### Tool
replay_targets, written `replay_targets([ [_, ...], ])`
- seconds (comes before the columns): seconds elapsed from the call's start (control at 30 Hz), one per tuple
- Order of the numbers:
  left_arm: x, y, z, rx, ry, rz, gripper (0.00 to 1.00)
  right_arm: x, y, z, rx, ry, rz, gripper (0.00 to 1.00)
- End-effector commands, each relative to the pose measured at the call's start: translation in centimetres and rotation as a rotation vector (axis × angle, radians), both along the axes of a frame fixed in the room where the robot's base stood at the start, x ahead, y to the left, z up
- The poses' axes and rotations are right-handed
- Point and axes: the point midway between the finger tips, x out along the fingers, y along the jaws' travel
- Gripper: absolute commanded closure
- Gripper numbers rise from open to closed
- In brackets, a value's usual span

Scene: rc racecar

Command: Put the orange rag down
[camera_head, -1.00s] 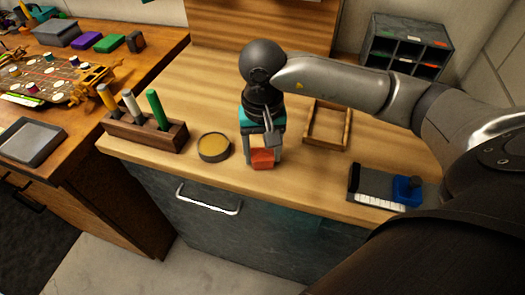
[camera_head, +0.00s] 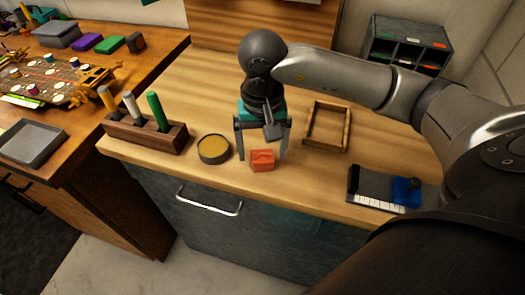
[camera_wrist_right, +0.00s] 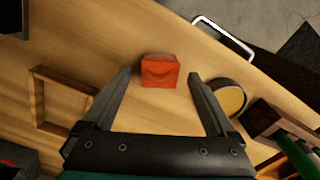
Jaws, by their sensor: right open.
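The orange rag (camera_head: 262,160) is a small folded block lying on the wooden countertop near its front edge. It also shows in the right wrist view (camera_wrist_right: 160,71), just past the fingertips and between their lines. My right gripper (camera_head: 261,155) is open and empty, with its fingers spread to either side behind the rag. The open fingers also show in the right wrist view (camera_wrist_right: 161,76), with bare wood between them. My left gripper is not in view.
A round tin (camera_head: 214,148) stands just left of the rag. A wooden holder (camera_head: 146,132) with several colored handles is farther left. An empty wooden frame tray (camera_head: 328,126) lies to the right. A dark tray with a blue item (camera_head: 405,191) sits at the front right.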

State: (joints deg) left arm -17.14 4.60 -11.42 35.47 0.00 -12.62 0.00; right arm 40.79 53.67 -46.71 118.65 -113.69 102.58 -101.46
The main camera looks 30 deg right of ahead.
Motion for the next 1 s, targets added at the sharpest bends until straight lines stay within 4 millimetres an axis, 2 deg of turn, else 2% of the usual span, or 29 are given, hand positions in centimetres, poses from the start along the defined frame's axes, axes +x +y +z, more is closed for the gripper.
replay_targets([
  [0.03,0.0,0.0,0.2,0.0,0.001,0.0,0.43,0.1,-0.1,1.3,-0.002,-0.006,0.0,0.09],
  [0.2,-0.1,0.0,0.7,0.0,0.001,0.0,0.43,0.1,0.0,5.3,-0.001,-0.006,-0.001,0.09],
  [0.4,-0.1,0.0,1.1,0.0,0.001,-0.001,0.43,0.1,0.0,8.7,0.0,-0.003,-0.001,0.09],
  [0.6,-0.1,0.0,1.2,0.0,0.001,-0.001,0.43,0.0,0.0,10.2,0.0,-0.001,-0.001,0.09],
  [1.0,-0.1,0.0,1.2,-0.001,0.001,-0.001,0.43,0.0,0.0,10.3,0.0,0.001,-0.001,0.09],
])
